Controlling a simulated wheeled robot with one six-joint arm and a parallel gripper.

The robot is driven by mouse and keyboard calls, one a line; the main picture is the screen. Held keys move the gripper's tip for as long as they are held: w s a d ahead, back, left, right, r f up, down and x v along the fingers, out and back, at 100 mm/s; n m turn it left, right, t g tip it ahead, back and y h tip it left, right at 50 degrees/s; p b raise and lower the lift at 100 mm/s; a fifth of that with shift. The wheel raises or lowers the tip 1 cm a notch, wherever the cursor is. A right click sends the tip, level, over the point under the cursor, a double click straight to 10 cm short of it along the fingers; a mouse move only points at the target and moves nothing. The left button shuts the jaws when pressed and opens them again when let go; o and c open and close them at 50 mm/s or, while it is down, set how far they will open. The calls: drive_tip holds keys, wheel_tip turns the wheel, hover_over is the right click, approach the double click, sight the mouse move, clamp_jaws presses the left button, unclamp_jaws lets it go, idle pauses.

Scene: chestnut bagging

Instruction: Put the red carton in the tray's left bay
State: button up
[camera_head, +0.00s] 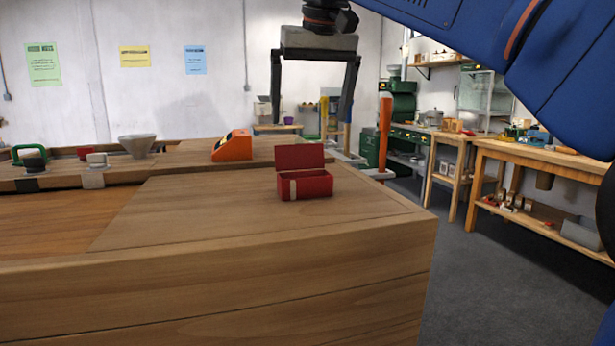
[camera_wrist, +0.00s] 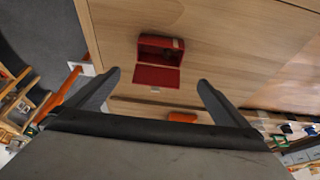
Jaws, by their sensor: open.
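The red carton (camera_head: 304,186) stands on the wooden table top (camera_head: 210,208) near its right end, with its lid raised at the back. In the wrist view the carton (camera_wrist: 159,47) lies ahead of the fingertips, and its inside looks dark. My gripper (camera_head: 316,118) is open and empty, pointing down above and a little behind the carton, apart from it. Both fingers also show in the wrist view (camera_wrist: 158,80). I cannot make out a tray with a left bay in either view.
An orange device (camera_head: 232,146) stands behind the carton. A grey funnel-shaped bowl (camera_head: 137,145) and a green-handled item (camera_head: 31,156) are at the far left. An orange post (camera_head: 384,130) stands beyond the table's right end. The table around the carton is clear.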

approach(304, 175)
drive_tip(key=f, duration=0.3)
drive_tip(key=shift+a+f, duration=0.25)
drive_tip(key=shift+a, duration=0.1)
drive_tip(key=shift+s+x, duration=0.1)
drive_tip(key=shift+x, duration=1.25)
drive_tip(key=shift+s+x, duration=0.15)
drive_tip(key=shift+x, duration=1.25)
drive_tip(key=shift+d+f, duration=0.1)
drive_tip(key=shift+d, duration=0.05)
drive_tip(key=c, duration=0.9)
drive_tip(key=shift+c, duration=0.2)
